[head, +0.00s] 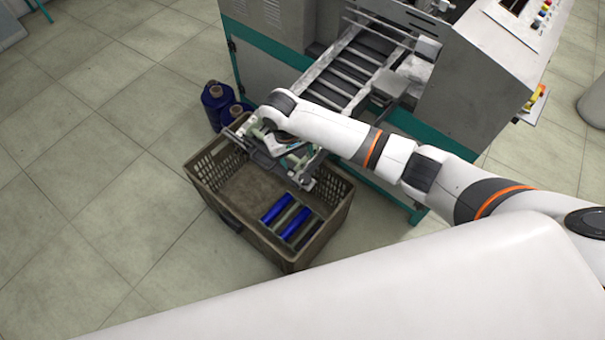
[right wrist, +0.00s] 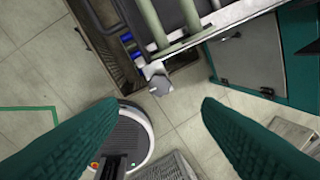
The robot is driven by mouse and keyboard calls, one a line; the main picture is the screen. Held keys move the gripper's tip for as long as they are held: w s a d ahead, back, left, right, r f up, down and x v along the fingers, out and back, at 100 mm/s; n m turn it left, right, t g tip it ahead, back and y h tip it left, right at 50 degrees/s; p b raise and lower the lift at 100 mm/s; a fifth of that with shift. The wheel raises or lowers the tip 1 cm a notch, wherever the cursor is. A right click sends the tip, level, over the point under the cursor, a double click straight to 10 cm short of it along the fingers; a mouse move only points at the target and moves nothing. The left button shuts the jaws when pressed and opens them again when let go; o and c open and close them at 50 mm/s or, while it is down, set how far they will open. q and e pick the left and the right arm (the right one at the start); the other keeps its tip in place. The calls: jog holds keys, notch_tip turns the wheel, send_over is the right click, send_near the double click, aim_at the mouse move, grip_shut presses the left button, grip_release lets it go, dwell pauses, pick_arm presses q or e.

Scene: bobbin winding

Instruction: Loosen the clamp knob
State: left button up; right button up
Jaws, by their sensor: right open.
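The clamp knob (right wrist: 160,86) is a small grey faceted knob at the corner of a metal frame (right wrist: 190,42) with pale green rollers. In the right wrist view it shows just beyond and between the fingertips of my right gripper (right wrist: 166,104). The gripper is open, with a finger to each side and a gap around the knob; I see no contact. In the head view my right gripper (head: 288,150) is over the crate, at the outer end of the machine's roller frame, partly hidden by my arm. My left gripper is not in view.
A brown plastic crate (head: 246,228) stands on the tiled floor below the frame, with several blue bobbins (head: 278,208) in it. Dark blue spools (head: 216,100) stand behind it. The grey and teal machine (head: 480,85) fills the upper right. The floor at left is clear.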

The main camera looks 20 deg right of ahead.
aim_at(304, 177)
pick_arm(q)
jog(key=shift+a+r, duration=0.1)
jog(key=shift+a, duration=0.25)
pick_arm(e)
jog(key=f, duration=0.3)
jog(key=d+f, duration=0.1)
jog(key=f, duration=0.3)
jog(key=d+f, duration=0.1)
jog(key=f, duration=0.3)
jog(key=shift+w+f, duration=0.1)
jog(key=shift+f, duration=0.1)
jog(key=c, duration=1)
